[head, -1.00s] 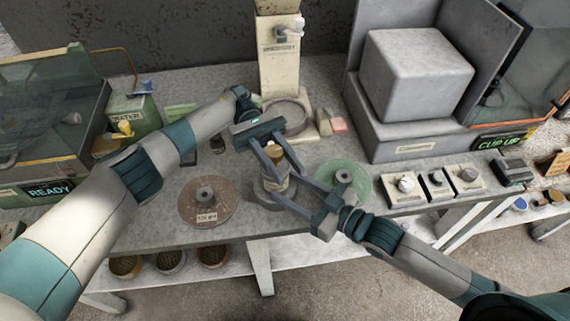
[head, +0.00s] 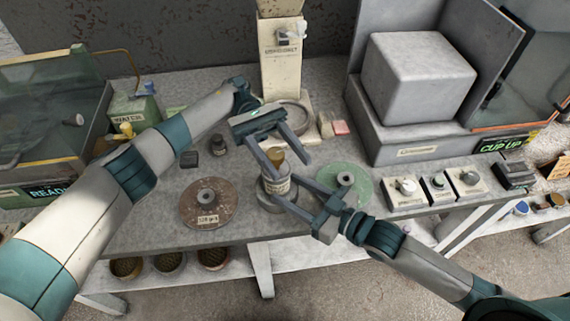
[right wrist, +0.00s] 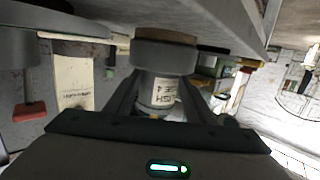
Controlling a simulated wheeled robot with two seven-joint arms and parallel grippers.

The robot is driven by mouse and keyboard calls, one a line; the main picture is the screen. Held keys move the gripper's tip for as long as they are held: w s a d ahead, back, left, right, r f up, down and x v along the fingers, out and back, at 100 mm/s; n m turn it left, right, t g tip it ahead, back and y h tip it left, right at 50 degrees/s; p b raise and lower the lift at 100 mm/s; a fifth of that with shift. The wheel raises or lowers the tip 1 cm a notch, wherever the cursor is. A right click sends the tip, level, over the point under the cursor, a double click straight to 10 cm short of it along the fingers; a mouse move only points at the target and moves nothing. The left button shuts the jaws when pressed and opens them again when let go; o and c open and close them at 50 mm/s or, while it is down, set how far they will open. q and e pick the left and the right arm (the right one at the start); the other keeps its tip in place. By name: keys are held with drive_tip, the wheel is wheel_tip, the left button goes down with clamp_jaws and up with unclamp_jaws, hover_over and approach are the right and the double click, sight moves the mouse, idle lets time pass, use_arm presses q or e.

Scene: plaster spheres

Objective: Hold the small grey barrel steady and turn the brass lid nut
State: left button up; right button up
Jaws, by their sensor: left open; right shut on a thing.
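The small grey barrel (head: 277,187), with a pale label, stands upright in a round grey holder (head: 270,206) at the table's front edge. The brass lid nut (head: 276,155) sits on top of it. My left gripper (head: 286,167) is open, its fingers apart on either side of the nut with gaps visible. My right gripper (head: 285,191) is shut on the barrel from the right. In the right wrist view the barrel (right wrist: 160,92) appears upside down between the fingers (right wrist: 162,97), below the dark holder (right wrist: 165,56). The nut is not clearly seen there.
A brown disc (head: 190,215) lies left of the barrel and a green disc (head: 358,180) right of it, close to my right gripper. A cream column (head: 280,75) stands behind. Knob boxes (head: 437,187) line the right front.

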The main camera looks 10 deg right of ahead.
use_arm(q)
wheel_tip(320, 180, up, 7)
idle(0.3)
drive_tip(key=shift+f, duration=0.2)
